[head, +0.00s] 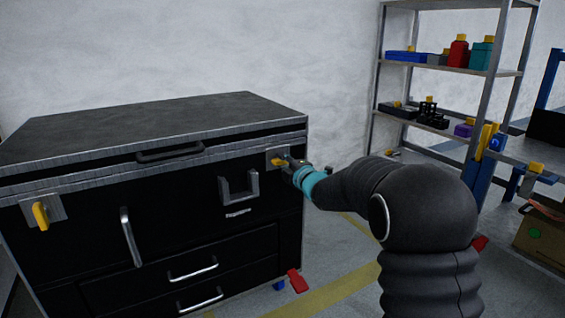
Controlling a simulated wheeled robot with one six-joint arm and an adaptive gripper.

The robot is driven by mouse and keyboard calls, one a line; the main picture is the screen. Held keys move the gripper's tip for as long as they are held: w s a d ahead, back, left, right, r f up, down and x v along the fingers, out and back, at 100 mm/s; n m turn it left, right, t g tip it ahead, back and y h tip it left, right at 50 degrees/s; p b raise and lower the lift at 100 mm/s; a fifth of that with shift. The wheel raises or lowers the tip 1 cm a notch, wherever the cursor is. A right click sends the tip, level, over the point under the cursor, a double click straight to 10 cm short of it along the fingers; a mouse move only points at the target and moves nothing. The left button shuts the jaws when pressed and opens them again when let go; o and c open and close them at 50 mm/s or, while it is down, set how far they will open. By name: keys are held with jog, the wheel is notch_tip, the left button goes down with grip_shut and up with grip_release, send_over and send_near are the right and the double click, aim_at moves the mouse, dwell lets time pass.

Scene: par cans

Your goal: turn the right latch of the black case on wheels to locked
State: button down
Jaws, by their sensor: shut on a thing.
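The black case on wheels (180,200) stands at the left, its lid down. Its right latch is a yellow handle (278,162) on a grey plate (270,153) at the upper right of the front face. My gripper (287,166) is shut on the yellow handle, reaching in from the right. The handle looks roughly sideways, but the fingers partly hide it, so its exact angle is unclear. The left latch (41,215) has a yellow handle pointing about straight down on its own grey plate.
The case front has a recessed handle (238,187), an upright bar handle (130,237) and drawers with silver pulls (192,270). A red wheel pedal (297,280) sticks out low at the right. A shelf rack (450,67) and cardboard box (541,240) stand at the right.

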jog(key=m, duration=0.3)
jog(key=shift+m, duration=0.4)
jog(key=m+p, duration=0.1)
jog(key=m, duration=0.3)
jog(key=shift+m, duration=0.4)
jog(key=m+p, duration=0.2)
jog(key=m, duration=0.2)
jog(key=shift+r, duration=0.1)
jog(key=shift+m+p, duration=0.75)
jog(key=shift+m, duration=1.65)
jog(key=c, duration=1.1)
grip_release()
